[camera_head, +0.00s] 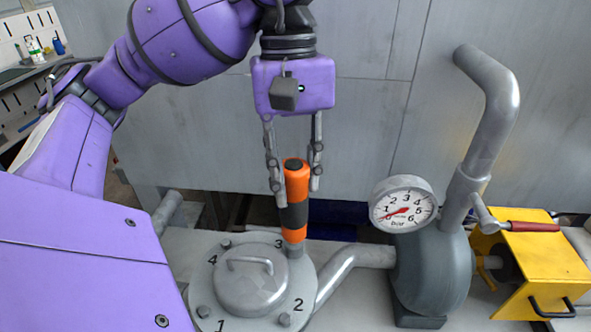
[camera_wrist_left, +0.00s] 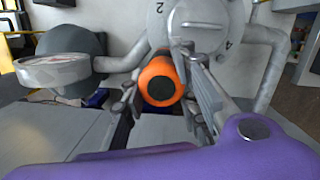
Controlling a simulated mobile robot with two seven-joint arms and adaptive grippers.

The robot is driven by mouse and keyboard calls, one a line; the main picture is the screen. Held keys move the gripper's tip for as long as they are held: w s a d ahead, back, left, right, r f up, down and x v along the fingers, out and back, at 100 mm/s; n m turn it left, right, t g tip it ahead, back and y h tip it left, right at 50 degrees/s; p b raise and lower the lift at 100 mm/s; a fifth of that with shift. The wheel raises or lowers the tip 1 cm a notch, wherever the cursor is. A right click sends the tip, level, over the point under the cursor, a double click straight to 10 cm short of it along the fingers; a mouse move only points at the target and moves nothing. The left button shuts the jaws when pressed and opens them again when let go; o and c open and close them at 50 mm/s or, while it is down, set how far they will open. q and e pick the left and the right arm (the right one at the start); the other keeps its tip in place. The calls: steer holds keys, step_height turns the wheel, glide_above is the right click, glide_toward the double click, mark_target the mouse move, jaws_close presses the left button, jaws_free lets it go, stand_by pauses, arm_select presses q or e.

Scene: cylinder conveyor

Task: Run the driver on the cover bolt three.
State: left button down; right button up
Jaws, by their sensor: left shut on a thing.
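The driver (camera_head: 295,190), orange with a black band and dark end cap, stands nearly upright at bolt three of the round grey cover (camera_head: 225,298). Its lower end meets the cover beside the painted "3" and hides the bolt there. My left gripper (camera_head: 295,188) comes from above and is shut on the driver. In the left wrist view the driver (camera_wrist_left: 161,82) shows end-on between the fingers (camera_wrist_left: 160,100). My right gripper is not in view.
A pressure gauge (camera_head: 403,204) and a grey pump body (camera_head: 432,275) stand right of the cover, with a thick pipe (camera_head: 492,100) rising. A yellow housing (camera_head: 535,262) and a red-handled lever (camera_head: 530,227) are at far right. A grey wall (camera_head: 370,110) is behind.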

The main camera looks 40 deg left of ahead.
mark_target(296, 164)
arm_select(q)
steer(key=shift+s+f+b, duration=0.1)
steer(key=shift+f+b, duration=0.2)
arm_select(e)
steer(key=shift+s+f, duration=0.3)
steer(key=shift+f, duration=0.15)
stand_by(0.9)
arm_select(q)
steer(key=shift+r, duration=0.15)
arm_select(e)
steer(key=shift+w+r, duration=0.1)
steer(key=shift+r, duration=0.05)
arm_select(q)
steer(key=shift+r+p, duration=0.85)
steer(key=shift+r, duration=0.85)
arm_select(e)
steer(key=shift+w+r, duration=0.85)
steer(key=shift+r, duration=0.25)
